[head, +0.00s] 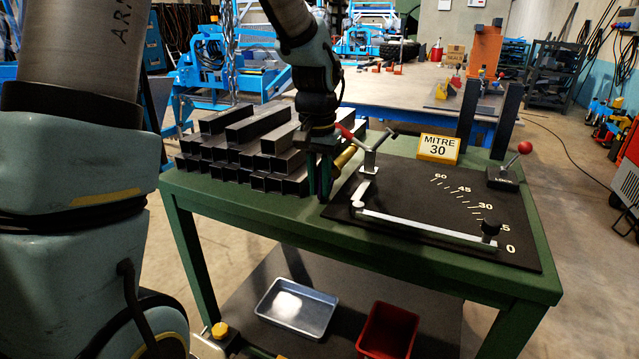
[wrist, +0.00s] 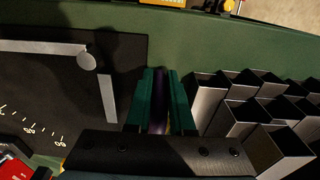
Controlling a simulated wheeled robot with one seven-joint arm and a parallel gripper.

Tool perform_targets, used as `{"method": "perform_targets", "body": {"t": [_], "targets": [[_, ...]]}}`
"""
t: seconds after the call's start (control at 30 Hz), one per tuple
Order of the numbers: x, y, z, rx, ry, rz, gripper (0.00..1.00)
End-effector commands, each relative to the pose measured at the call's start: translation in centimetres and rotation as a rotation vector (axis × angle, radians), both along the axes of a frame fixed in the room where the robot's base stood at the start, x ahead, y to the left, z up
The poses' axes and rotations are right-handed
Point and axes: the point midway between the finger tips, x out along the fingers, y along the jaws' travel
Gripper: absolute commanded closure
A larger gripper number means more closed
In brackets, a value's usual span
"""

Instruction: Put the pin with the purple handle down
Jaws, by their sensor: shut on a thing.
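My gripper (head: 320,190) points down over the green table (head: 250,215), between the stacked steel tubes and the black mitre plate (head: 440,220). In the wrist view, its green fingers (wrist: 161,85) are shut on the pin with the purple handle (wrist: 160,105); a dark purple strip shows between them. The rest of the pin is mostly hidden. A brass-coloured cylinder (head: 345,157) shows just right of the fingers in the head view; I cannot tell whether it belongs to the pin. I cannot tell whether the pin touches the table.
Several steel tubes (head: 255,150) lie stacked left of the gripper. A yellow MITRE 30 sign (head: 438,148) stands behind. A silver tray (head: 297,306) and red bin (head: 388,330) sit below.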

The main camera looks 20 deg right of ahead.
Motion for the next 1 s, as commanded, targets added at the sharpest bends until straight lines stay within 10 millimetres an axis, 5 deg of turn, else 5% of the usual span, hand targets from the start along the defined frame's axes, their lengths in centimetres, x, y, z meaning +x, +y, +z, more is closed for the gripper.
{"method": "perform_targets", "body": {"t": [0.07, 0.1, 0.37, 0.77, 1.0], "targets": [[0.1, -0.1, -0.1, -0.003, -0.003, 0.000, 1.00], [0.0, 0.0, -0.3, 0.001, 0.001, 0.000, 0.78], [0.0, 0.0, -0.3, 0.000, 0.000, 0.000, 0.49], [0.0, 0.0, 0.3, -0.001, -0.001, 0.000, 0.49], [-0.1, 0.1, 4.1, -0.003, -0.005, 0.000, 0.49]]}}
